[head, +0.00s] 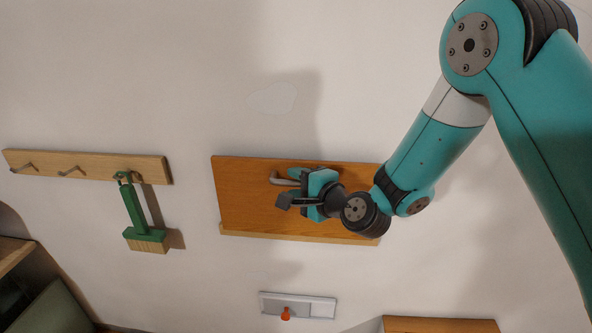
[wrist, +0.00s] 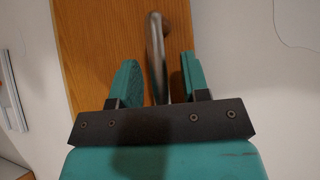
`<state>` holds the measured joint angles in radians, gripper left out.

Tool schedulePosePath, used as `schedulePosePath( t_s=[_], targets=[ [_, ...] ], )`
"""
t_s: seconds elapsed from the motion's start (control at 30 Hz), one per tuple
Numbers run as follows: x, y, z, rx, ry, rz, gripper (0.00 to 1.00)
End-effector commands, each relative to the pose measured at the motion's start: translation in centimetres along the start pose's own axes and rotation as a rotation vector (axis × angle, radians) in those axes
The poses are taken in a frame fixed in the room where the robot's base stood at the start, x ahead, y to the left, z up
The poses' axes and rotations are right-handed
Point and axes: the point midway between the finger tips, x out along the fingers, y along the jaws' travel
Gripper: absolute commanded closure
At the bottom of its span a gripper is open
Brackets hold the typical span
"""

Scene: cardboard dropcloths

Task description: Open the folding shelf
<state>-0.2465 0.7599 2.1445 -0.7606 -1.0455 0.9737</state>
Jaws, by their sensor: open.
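The folding shelf (head: 245,195) is an orange-brown wooden panel that lies flat against the wall, with a paler strip along its lower edge. A grey metal bar handle (head: 278,180) sticks out near its top edge. My gripper (head: 300,190) is in front of the panel at the handle. In the wrist view the handle (wrist: 156,50) runs between the two teal fingers of my gripper (wrist: 160,82). The fingers are open, with a gap showing on both sides of the handle. My arm hides the right part of the panel in the head view.
A wooden hook rail (head: 90,164) with a green-handled brush (head: 138,210) hangs to the left. Below the shelf is a pale wall plate (head: 320,306) with an orange knob (head: 285,313). A wooden surface (head: 440,325) shows at the bottom right. The wall above the shelf is mostly bare.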

Motion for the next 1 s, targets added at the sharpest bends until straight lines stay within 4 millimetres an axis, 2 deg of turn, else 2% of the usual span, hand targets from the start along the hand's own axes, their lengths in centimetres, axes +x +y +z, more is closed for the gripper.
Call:
schedulePosePath(
  t_s=[0.37,0.4,0.57,0.77,1.0],
  targets=[
    [0.6,0.1,0.0,0.000,-0.001,0.000,0.58],
    [0.6,0.1,0.0,0.000,-0.001,0.000,0.62],
    [0.6,0.1,0.0,0.000,-0.001,0.000,0.99],
    [0.6,0.2,0.0,-0.001,-0.001,-0.001,1.00],
    [0.0,1.4,0.8,-0.047,-0.003,-0.047,1.00]
  ],
)
